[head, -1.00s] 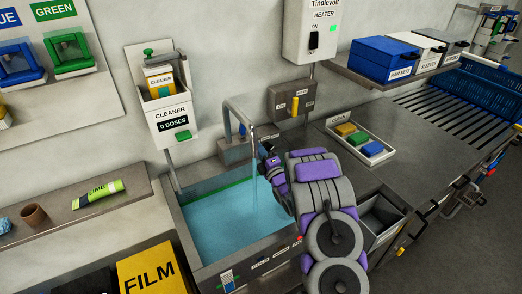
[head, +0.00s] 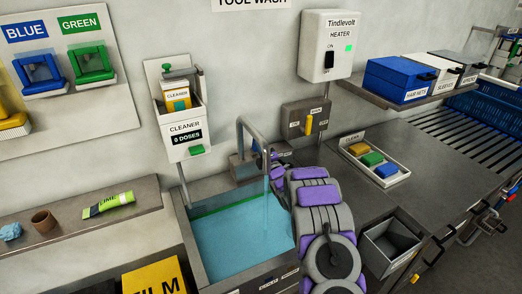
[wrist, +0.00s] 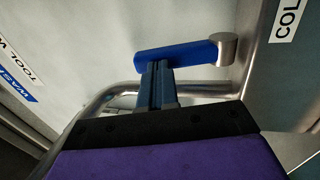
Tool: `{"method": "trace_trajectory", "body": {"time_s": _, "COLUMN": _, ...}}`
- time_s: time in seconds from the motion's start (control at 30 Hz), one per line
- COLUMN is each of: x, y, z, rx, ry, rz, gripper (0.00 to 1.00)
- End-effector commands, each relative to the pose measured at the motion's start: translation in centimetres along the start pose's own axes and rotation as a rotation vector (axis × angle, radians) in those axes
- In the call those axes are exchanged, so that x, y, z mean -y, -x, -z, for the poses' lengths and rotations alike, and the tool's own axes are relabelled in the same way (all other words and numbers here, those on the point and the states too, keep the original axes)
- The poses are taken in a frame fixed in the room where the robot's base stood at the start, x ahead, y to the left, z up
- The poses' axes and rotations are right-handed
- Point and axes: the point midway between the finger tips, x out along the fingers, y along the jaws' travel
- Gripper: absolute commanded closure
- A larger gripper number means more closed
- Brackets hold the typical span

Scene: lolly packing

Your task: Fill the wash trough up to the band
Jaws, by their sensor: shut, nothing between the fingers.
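The wash trough (head: 191,250) holds blue water (head: 232,240). A green band (head: 215,204) shows along its back wall, close above the water surface; the exact gap is too small to tell. A thin stream of water (head: 266,205) falls from the bent grey tap (head: 240,135) into the trough. My gripper (head: 270,158) is behind the stream, by the tap's base, partly hidden by my arm. In the wrist view my gripper's fingers (wrist: 156,85) are shut and empty, right at a blue lever (wrist: 178,55) on a metal pivot. I cannot tell whether they touch it.
A box with a yellow lever (head: 309,124) and the heater (head: 326,45) with a green light are on the wall. The cleaner dispenser (head: 184,128) reads 0 doses. A tray of coloured blocks (head: 349,150) and an open bin (head: 388,240) lie right.

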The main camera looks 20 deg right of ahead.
Motion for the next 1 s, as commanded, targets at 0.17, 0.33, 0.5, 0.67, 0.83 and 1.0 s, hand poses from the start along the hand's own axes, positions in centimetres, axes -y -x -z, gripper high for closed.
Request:
{"method": "trace_trajectory", "body": {"time_s": 0.17, "x": 0.0, "y": 0.0, "z": 0.0, "rx": 0.000, "ry": 0.000, "rz": 0.000, "gripper": 1.00}}
{"method": "trace_trajectory", "body": {"time_s": 0.33, "x": -0.1, "y": -0.6, "z": 0.0, "rx": -0.001, "ry": 0.002, "rz": 0.000, "gripper": 1.00}}
{"method": "trace_trajectory", "body": {"time_s": 0.5, "x": -0.8, "y": -2.2, "z": 0.0, "rx": -0.001, "ry": 0.003, "rz": -0.004, "gripper": 1.00}}
{"method": "trace_trajectory", "body": {"time_s": 0.67, "x": -1.0, "y": -2.5, "z": -0.1, "rx": 0.000, "ry": 0.002, "rz": -0.001, "gripper": 1.00}}
{"method": "trace_trajectory", "body": {"time_s": 0.83, "x": -1.0, "y": -2.5, "z": -0.1, "rx": 0.000, "ry": 0.002, "rz": -0.003, "gripper": 1.00}}
{"method": "trace_trajectory", "body": {"time_s": 1.0, "x": -1.0, "y": -2.4, "z": 0.0, "rx": -0.001, "ry": 0.002, "rz": -0.003, "gripper": 1.00}}
